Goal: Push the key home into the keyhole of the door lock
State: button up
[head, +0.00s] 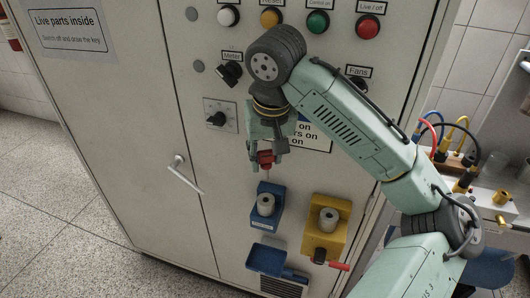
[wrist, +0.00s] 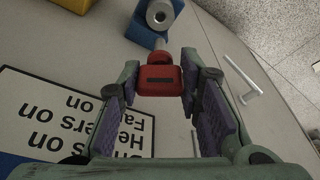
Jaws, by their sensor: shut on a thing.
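A red key (head: 266,157) is held between the fingertips of my gripper (head: 267,163), in front of the cabinet. In the wrist view the red key head (wrist: 160,80) sits between the two finger pads of my gripper (wrist: 163,84). Its far end points toward the grey lock cylinder (wrist: 160,14) on the blue lock block (wrist: 140,30). In the head view this blue block (head: 262,222) with its grey cylinder (head: 265,202) is just below the key. The keyhole itself and the key's tip are too small or hidden to judge contact.
A yellow block (head: 318,240) with a similar grey cylinder and a red-ended piece (head: 338,266) stands to the right. A blue tray (head: 268,260) is below. A door handle (head: 185,174) sticks out at left. Knobs and coloured buttons (head: 318,22) are above.

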aim_at(267, 169)
jog(key=shift+r+p, duration=0.15)
jog(key=shift+p, duration=0.3)
jog(key=shift+f+b, duration=1.85)
jog(key=shift+f, duration=1.2)
jog(key=shift+p, duration=0.95)
jog(key=shift+f+b, duration=1.3)
jog(key=shift+f, duration=1)
jog(key=o, duration=1.3)
jog(key=shift+r, duration=0.1)
